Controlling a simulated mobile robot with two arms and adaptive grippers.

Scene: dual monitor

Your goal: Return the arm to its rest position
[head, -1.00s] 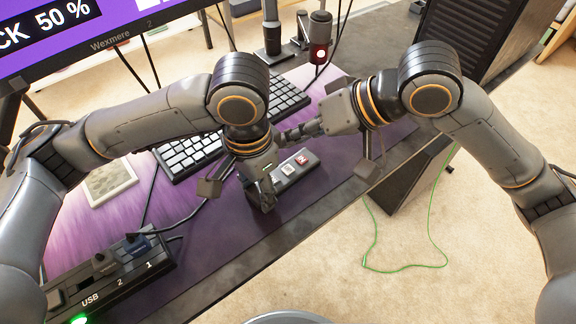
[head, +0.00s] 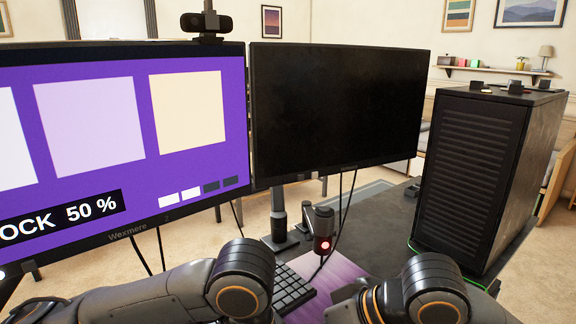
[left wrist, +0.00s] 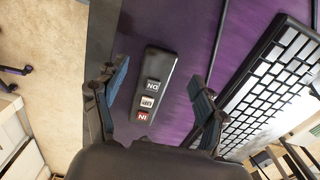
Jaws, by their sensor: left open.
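In the left wrist view my left gripper (left wrist: 156,76) is open and empty, its two fingers spread apart. Below it, a small black button box (left wrist: 163,62) with three labelled buttons, one red, lies on the purple desk mat (left wrist: 195,30). The box appears between the fingers in the picture; I cannot tell the height above it. In the head view parts of my left arm (head: 150,296) and right arm (head: 432,290) show along the bottom edge.
A keyboard (left wrist: 272,80) lies right of the box. In the head view a lit purple monitor (head: 90,120) and a dark monitor (head: 335,110) stand behind the arms. A microphone with a red light (head: 323,230) is between the arms, and a black PC tower (head: 468,170) stands at right.

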